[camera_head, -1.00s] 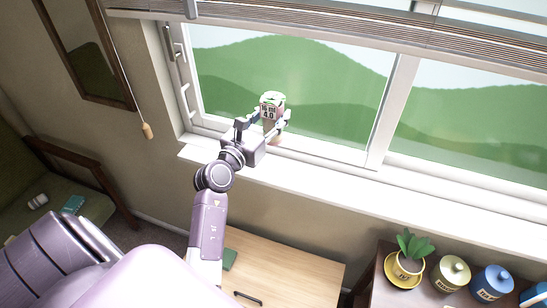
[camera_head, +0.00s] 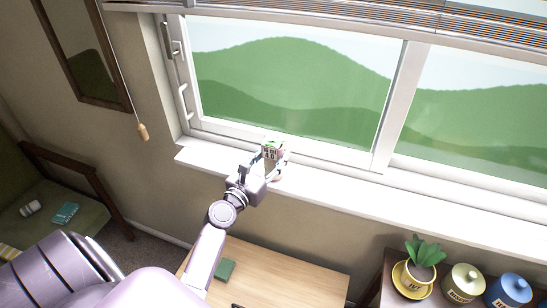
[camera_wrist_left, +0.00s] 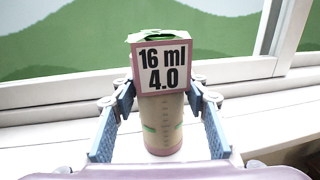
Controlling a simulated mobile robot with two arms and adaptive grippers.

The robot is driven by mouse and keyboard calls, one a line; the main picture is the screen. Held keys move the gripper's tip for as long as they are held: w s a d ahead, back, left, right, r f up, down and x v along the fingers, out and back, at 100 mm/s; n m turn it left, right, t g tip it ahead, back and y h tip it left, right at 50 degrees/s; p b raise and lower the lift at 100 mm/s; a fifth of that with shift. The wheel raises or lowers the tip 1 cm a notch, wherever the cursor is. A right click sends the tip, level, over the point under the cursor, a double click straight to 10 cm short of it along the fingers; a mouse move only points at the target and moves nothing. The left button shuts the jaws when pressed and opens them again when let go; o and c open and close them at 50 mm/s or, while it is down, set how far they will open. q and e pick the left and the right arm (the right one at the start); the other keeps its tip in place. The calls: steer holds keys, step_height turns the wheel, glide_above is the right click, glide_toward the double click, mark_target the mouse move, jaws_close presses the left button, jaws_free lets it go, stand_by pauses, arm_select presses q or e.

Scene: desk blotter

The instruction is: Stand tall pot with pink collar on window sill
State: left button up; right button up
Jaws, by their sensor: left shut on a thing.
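The tall pot (camera_head: 270,152) is a pale, narrow cylinder with a pinkish boxy top, green at its mouth, and a label reading "16 ml 4.0". It also shows upright in the left wrist view (camera_wrist_left: 163,118), with pink near its base. My left gripper (camera_head: 272,166) is shut on it, with blue-padded fingers on both sides. The white window sill (camera_head: 345,194) runs along the window, and the pot is over its left part. I cannot tell whether the base touches the sill.
The sill is bare to the right. The window frame (camera_head: 386,110) stands close behind. A potted plant (camera_head: 424,252), a yellow-green canister (camera_head: 464,283) and a blue canister (camera_head: 509,291) stand on a dark shelf at lower right. A green book (camera_head: 225,270) lies on the wooden desk (camera_head: 290,270).

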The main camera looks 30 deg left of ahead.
arm_select(q)
steer(key=shift+f, duration=0.1)
steer(key=o, duration=1.2)
steer(key=shift+o, duration=0.2)
steer(key=shift+r, duration=0.25)
steer(key=shift+s+f, duration=0.15)
steer(key=shift+s, duration=0.25)
steer(key=s+d+b, duration=0.1)
steer(key=s+b, duration=0.1)
steer(key=s, duration=0.9)
steer(key=shift+s, duration=0.15)
